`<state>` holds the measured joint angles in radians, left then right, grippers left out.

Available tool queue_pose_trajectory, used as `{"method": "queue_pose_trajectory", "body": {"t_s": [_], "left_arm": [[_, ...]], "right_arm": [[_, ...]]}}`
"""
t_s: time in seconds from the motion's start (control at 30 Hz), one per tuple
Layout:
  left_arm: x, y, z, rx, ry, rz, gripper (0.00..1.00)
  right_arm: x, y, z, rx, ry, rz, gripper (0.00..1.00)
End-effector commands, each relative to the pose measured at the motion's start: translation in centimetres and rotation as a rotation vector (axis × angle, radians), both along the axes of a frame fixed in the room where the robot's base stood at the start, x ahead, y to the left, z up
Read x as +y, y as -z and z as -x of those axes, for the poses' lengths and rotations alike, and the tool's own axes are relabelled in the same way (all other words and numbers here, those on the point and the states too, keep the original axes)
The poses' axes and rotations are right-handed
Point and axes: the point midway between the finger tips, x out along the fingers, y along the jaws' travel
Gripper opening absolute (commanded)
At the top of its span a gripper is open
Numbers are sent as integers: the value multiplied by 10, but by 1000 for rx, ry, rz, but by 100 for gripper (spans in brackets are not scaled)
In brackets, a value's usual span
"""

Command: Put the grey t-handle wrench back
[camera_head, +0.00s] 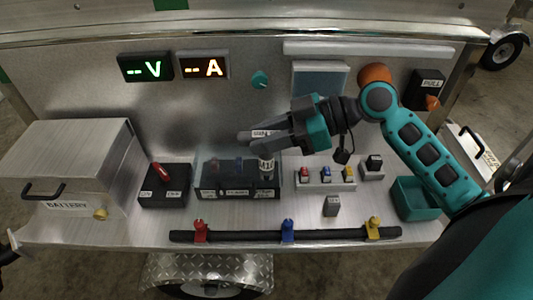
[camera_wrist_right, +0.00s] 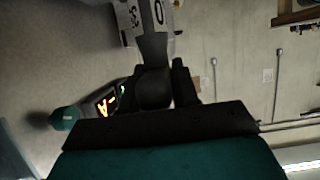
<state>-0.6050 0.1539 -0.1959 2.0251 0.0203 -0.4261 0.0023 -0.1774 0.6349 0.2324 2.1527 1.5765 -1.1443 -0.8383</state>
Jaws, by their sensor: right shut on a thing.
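My right gripper (camera_head: 250,138) reaches in from the right over the bench and is shut, its fingers pointing left. The grey t-handle wrench is hard to make out in the head view, mostly hidden by the fingers. In the right wrist view a grey piece with white lettered labels (camera_wrist_right: 133,18) shows beyond the fingers (camera_wrist_right: 153,50); I take the held thing for the wrench. A pale banded cylinder (camera_head: 266,166) stands just below the fingers, at the right end of a dark box with a clear cover (camera_head: 238,190). I cannot tell whether it joins the held thing. My left gripper is not in view.
A metal battery box (camera_head: 70,160) stands left, beside a black block with a red switch (camera_head: 163,185). A black rail (camera_head: 260,236) with red, blue and yellow clips runs along the front.

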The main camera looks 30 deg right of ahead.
Motion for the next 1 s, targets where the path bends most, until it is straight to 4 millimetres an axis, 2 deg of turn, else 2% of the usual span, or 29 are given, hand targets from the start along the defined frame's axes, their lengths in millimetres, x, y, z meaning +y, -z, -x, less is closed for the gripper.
{"method": "queue_pose_trajectory", "body": {"t_s": [0.03, 0.2, 0.33, 0.5, 0.63, 0.77, 1.0], "left_arm": [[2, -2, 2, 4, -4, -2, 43], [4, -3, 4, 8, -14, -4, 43], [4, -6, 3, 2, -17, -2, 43], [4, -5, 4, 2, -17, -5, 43], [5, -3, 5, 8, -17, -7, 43], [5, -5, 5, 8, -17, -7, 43], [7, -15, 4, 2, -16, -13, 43]], "right_arm": [[0, -17, 0, -8, -2, 2, 0], [0, -54, -1, -6, 0, 2, 0], [0, -73, 0, -4, -2, 0, 0], [0, -84, 0, -2, 1, -1, 0], [0, -85, 0, -1, 3, -2, 0], [2, -78, -3, 1, 34, -6, 0], [11, -44, -19, 3, 229, -10, 0]]}}
